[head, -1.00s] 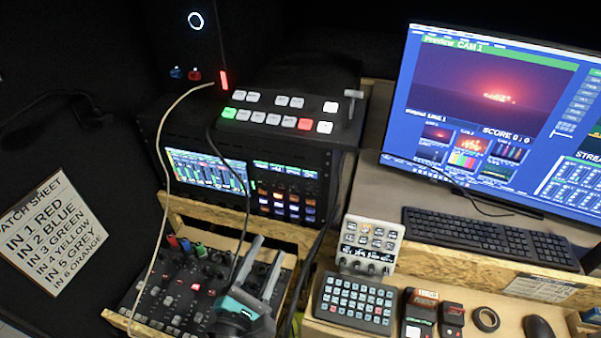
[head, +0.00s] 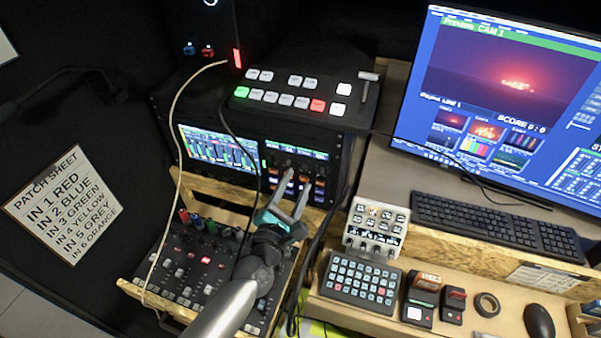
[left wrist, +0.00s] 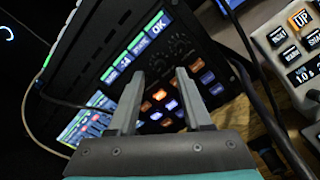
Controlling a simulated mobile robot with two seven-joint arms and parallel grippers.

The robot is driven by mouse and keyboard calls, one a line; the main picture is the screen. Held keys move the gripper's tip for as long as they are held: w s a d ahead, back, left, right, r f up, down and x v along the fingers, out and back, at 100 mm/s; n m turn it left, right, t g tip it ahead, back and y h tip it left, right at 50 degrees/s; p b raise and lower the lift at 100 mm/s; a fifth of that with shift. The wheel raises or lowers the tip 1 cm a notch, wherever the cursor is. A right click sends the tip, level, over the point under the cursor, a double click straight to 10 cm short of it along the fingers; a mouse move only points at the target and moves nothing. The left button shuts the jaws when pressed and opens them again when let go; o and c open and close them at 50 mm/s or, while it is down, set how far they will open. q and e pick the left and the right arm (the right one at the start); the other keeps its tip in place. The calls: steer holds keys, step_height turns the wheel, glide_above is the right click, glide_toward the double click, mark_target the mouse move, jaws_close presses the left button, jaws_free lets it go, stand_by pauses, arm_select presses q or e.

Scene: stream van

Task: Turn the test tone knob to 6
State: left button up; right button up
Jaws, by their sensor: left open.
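My left gripper (head: 297,184) is open and empty, its two fingers pointing at the front of the black rack unit (head: 262,147). In the left wrist view the open fingers (left wrist: 160,76) stand in front of the unit's panel, with orange and blue lit buttons (left wrist: 166,103) behind and between them. Small dark knobs (left wrist: 168,46) sit between the green-topped screens and the buttons. No finger visibly holds a knob. The lettering at the knobs is too small and dark to read, so I cannot tell which one is the test tone knob or its setting. My right gripper is not in view.
A cable (head: 176,180) hangs down the rack's left side. An audio mixer (head: 185,275) lies below, under my left arm. A switcher (head: 300,98) sits on top. A white button box (head: 376,229), keypad (head: 360,282) and keyboard (head: 495,228) stand to the right.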

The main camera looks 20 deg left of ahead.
mark_target(303, 171)
arm_select(q)
steer(key=shift+w+d, duration=0.1)
steer(key=shift+w, duration=1.75)
jaws_close()
